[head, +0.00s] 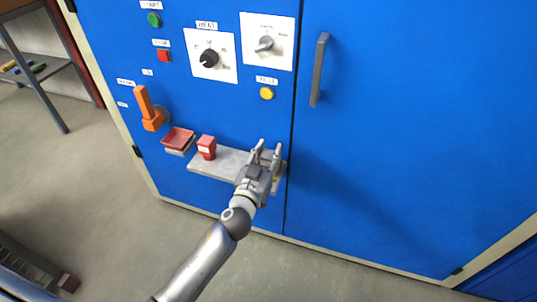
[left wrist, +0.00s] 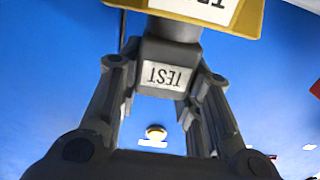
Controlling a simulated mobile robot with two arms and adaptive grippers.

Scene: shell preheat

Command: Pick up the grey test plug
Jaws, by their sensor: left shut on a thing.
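The grey test plug (left wrist: 165,77) shows in the left wrist view, with an upside-down white TEST label on its face. My left gripper (left wrist: 160,72) is shut on it, one finger at each side. The plug's darker end meets a yellow block (left wrist: 235,18) with a white label at the top of the view; I cannot tell whether it is still seated there. In the head view my left gripper (head: 266,153) is at the right end of the grey shelf (head: 228,160), and it hides the plug. My right gripper is not in view.
A red plug (head: 207,147) stands on the shelf left of my gripper. A red tray (head: 178,139) and an orange lever (head: 150,110) are farther left. The blue cabinet front (head: 400,140) has knobs, buttons and a door handle (head: 319,70). The floor in front is mostly clear.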

